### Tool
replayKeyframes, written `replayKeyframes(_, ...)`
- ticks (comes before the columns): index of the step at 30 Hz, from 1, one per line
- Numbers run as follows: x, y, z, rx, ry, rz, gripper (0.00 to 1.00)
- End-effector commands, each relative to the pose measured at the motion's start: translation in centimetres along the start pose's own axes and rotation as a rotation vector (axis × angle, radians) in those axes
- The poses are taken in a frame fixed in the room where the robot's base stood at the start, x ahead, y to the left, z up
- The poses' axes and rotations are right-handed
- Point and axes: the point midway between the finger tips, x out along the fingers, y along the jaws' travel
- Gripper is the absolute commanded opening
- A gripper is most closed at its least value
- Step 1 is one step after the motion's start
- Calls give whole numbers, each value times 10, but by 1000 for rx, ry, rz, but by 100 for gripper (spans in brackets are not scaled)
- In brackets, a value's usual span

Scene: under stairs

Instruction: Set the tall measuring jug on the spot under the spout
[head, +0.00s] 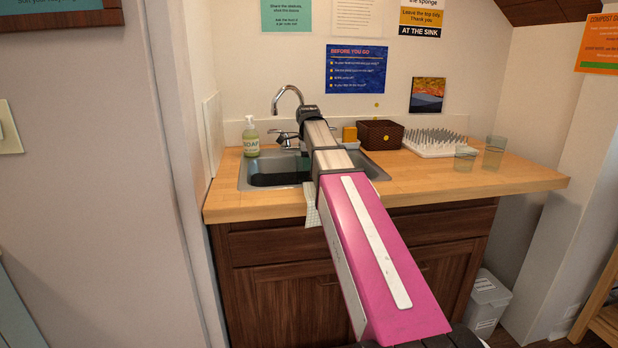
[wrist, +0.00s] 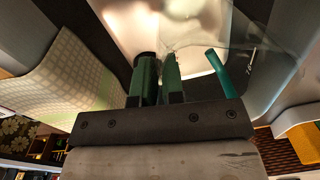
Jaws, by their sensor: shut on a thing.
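In the wrist view my gripper (wrist: 159,78) shows two green fingers close together, shut on part of a clear jug. The see-through jug (wrist: 250,88) spreads to the right of the fingers, with small printed marks and a teal bar that looks like its handle. Its full outline and tilt are hard to tell. In the head view my arm reaches over the sink and hides the gripper and jug. The curved metal spout (head: 287,90) rises behind the sink (head: 247,172), near the arm's far end. The spot under the spout is mostly hidden by my arm.
A soap bottle (head: 250,138) stands left of the tap. A yellow sponge (head: 350,134), brown basket (head: 381,136), white spiked drying rack (head: 436,148) and two clear tumblers (head: 495,153) (head: 465,159) are on the right. A checked cloth (head: 311,205) hangs at the front edge. The right front counter (head: 440,185) is bare.

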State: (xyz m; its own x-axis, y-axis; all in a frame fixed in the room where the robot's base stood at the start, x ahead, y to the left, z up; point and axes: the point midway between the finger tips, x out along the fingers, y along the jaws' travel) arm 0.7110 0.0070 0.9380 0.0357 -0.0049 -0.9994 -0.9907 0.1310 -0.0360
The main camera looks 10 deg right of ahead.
Motion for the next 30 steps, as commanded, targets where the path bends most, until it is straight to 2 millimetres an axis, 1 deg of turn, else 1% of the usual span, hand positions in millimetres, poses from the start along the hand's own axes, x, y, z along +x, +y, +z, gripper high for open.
replayKeyframes(1, 6, -11, -1, 1, 0, 2, 0)
replayKeyframes(3, 11, -20, -3, 1, 0, 2, 0)
replayKeyframes(7, 18, -28, -4, 1, 0, 0, 0)
replayKeyframes(11, 23, -29, -5, 0, 0, 1, 0)
replayKeyframes(19, 56, -26, -5, 0, 0, 2, 0)
replayKeyframes(21, 60, -26, -5, 0, 0, 1, 0)
replayKeyframes(30, 61, -27, -4, 0, 0, 1, 0)
